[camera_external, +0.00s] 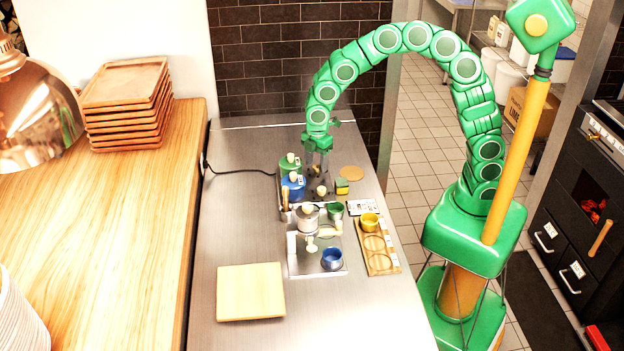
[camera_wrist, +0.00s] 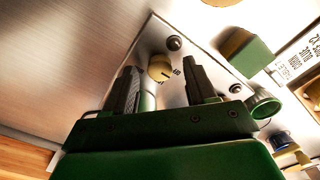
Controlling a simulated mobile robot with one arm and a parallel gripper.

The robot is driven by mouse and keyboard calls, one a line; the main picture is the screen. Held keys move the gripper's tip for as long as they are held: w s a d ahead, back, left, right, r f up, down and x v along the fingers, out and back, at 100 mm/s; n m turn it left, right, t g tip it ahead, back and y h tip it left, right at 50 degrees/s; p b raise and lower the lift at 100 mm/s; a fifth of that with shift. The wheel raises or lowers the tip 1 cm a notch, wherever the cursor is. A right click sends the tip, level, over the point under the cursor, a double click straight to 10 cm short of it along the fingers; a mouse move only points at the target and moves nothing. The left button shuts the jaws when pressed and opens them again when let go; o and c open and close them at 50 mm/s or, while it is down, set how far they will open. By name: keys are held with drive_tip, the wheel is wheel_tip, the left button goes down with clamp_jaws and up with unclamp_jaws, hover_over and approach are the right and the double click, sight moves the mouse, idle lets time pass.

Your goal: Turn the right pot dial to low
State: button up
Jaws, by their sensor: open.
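A cream dial (camera_wrist: 159,67) with a small dark mark beside it sits on a metal panel (camera_wrist: 215,80) in the wrist view. It also shows as a small cream knob (camera_external: 321,190) to the right of the pots in the external view. A green pot (camera_external: 289,166) and a blue pot (camera_external: 293,187), both with cream knobs on top, stand on the counter. My gripper (camera_external: 321,168) points down behind the dial. In the wrist view my gripper (camera_wrist: 161,76) is open, with the dial showing between its fingertips; contact cannot be told. The dial's setting is too small to read.
A green and yellow sponge (camera_external: 342,187) lies right of the dial, near a round cork mat (camera_external: 350,172). In front are a metal station with a green cup (camera_external: 335,210) and a blue cup (camera_external: 332,259), and a wooden holder (camera_external: 382,264).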

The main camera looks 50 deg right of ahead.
drive_tip(key=shift+f, duration=0.6)
drive_tip(key=shift+c, duration=0.5)
clamp_jaws()
drive_tip(key=shift+m, duration=0.3)
drive_tip(key=m, duration=1.1)
